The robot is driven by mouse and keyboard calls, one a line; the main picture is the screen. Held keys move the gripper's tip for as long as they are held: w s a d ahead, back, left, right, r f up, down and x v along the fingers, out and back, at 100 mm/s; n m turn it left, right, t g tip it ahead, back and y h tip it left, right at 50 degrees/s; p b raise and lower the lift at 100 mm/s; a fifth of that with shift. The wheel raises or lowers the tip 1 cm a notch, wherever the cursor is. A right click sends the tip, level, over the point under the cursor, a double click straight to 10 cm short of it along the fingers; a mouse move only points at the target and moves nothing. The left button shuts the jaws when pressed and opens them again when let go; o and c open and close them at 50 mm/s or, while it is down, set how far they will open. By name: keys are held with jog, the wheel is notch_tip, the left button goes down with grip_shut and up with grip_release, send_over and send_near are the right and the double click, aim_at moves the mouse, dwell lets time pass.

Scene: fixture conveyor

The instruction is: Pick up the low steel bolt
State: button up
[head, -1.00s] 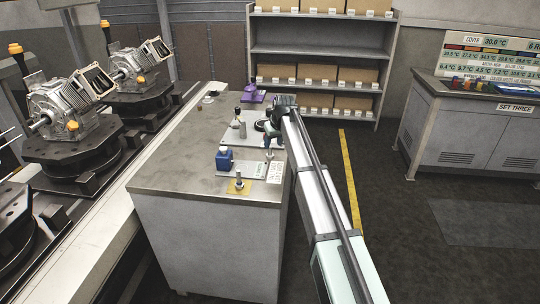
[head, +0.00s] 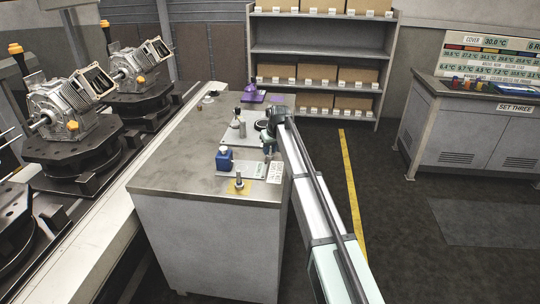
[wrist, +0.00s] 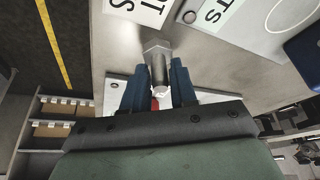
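A steel bolt (wrist: 159,68) stands on its hex head with its shank up, between my gripper's two blue fingers in the wrist view. My gripper (wrist: 160,80) has one finger on each side of the shank, very close to it; contact is not clear. In the head view my gripper (head: 269,146) is over the right edge of the bench, and the bolt below it is small and partly hidden. Another steel bolt (head: 239,181) stands on a yellow pad near the front of the bench.
Printed labels (wrist: 220,10) lie beside the bolt. The bench's left front is clear.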

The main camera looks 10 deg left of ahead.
grip_shut()
jog(key=shift+r, duration=0.1)
notch_tip(320, 180, up, 8)
jog(key=shift+r, duration=0.2)
jog(key=shift+a+r, duration=0.15)
jog(key=shift+r, duration=0.2)
jog(key=s+a, duration=0.9)
jog(key=shift+s+a+f, duration=0.3)
jog(key=shift+a+f, duration=0.05)
jog(key=shift+a, duration=0.05)
